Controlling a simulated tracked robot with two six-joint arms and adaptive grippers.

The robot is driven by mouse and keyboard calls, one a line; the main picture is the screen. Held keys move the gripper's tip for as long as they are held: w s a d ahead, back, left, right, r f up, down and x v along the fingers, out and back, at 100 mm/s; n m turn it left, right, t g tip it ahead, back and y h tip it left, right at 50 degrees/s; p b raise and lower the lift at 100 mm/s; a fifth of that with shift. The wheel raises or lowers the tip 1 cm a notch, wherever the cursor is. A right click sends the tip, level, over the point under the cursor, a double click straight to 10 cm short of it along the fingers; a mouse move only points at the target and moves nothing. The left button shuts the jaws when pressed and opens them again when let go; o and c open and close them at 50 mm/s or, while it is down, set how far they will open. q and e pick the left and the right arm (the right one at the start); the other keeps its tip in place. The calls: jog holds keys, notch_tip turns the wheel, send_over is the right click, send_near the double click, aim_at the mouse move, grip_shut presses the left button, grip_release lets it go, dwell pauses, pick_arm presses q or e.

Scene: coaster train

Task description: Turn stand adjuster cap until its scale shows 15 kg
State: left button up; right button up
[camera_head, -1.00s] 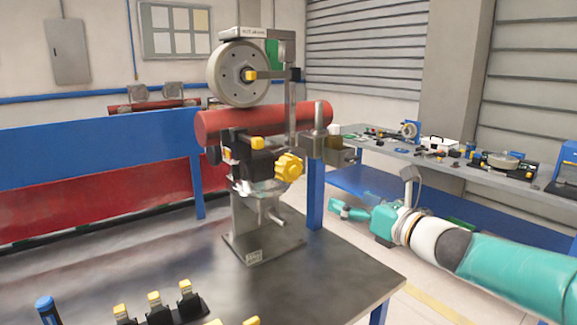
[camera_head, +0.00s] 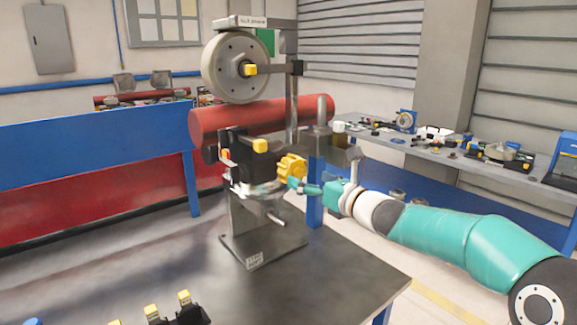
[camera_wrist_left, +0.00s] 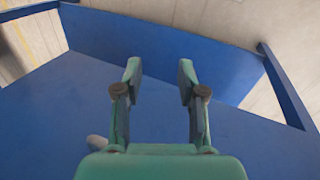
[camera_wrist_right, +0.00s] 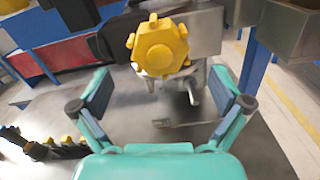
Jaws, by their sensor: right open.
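The yellow lobed adjuster cap (camera_head: 291,166) sits on the right side of the black head of the metal stand (camera_head: 244,235). No scale can be read on it in any view. My right gripper (camera_head: 300,186) is at the cap's right side in the head view. In the right wrist view the cap (camera_wrist_right: 160,47) lies ahead, between and beyond the two open fingers (camera_wrist_right: 164,97), and nothing is in the jaws. My left gripper (camera_wrist_left: 156,75) is open and empty in front of blue surfaces. It does not show in the head view.
A red horizontal cylinder (camera_head: 265,119) and a grey wheel (camera_head: 228,68) are above the stand. Small yellow-capped black parts (camera_head: 184,303) stand at the table's front. A side bench (camera_head: 450,155) holds tools at right. The right part of the table (camera_head: 340,265) is clear.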

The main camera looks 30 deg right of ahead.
aim_at(297, 173)
jog(key=w, duration=0.2)
jog(key=w+p, duration=0.1)
jog(key=w, duration=0.2)
jog(key=w+p, duration=0.1)
jog(key=w, duration=0.1)
jog(key=shift+w+a, duration=0.2)
jog(key=shift+a, duration=0.1)
jog(key=c, duration=1.1)
jog(key=shift+c, duration=0.2)
